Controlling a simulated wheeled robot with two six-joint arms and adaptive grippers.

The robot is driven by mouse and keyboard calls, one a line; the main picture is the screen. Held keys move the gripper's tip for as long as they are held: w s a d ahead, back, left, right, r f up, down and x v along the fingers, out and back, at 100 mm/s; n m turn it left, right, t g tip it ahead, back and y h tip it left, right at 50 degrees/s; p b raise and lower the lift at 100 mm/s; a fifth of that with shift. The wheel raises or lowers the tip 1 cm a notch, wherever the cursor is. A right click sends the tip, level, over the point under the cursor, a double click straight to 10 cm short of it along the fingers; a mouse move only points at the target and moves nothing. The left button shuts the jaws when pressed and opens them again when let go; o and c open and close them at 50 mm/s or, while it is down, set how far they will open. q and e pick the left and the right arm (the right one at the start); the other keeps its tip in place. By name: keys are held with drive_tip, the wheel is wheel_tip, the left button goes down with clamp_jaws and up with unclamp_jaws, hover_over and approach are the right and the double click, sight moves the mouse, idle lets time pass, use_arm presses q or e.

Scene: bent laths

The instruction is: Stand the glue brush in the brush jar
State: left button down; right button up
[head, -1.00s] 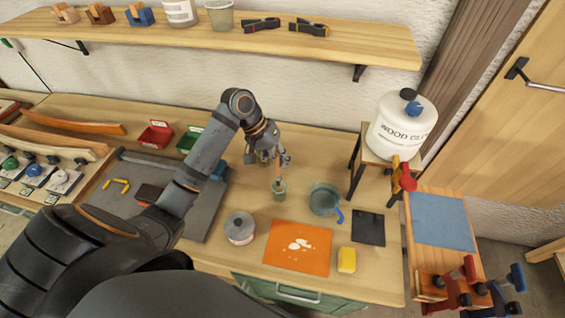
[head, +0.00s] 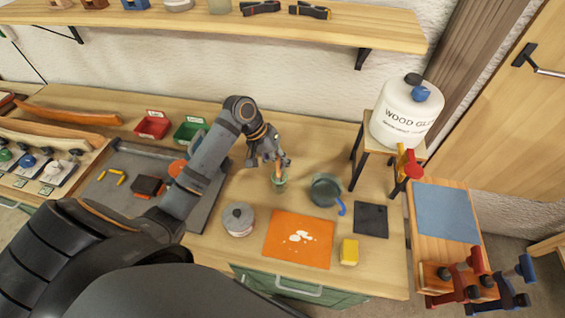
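The glue brush (head: 279,170) shows as a short orange-brown handle, upright or nearly so, with its lower end in the mouth of the brush jar. The brush jar (head: 279,184) is a small greenish see-through cup on the bench, left of a larger grey-green pot. My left gripper (head: 277,161) is right above the jar, with its fingers at the upper part of the handle. The fingers hide the handle's top, and whether they press on it is too small to tell. The bristles are not clearly visible. My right gripper is out of view.
The grey-green pot (head: 325,190) with a blue hook stands close right of the jar. A lidded tin (head: 239,219), an orange mat (head: 285,252), a yellow sponge (head: 349,252) and a dark pad (head: 371,220) lie nearer. The glue jug (head: 404,115) stands on a raised stand.

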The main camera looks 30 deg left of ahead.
use_arm(q)
drive_tip(key=c, duration=0.9)
unclamp_jaws()
drive_tip(key=v, duration=1.2)
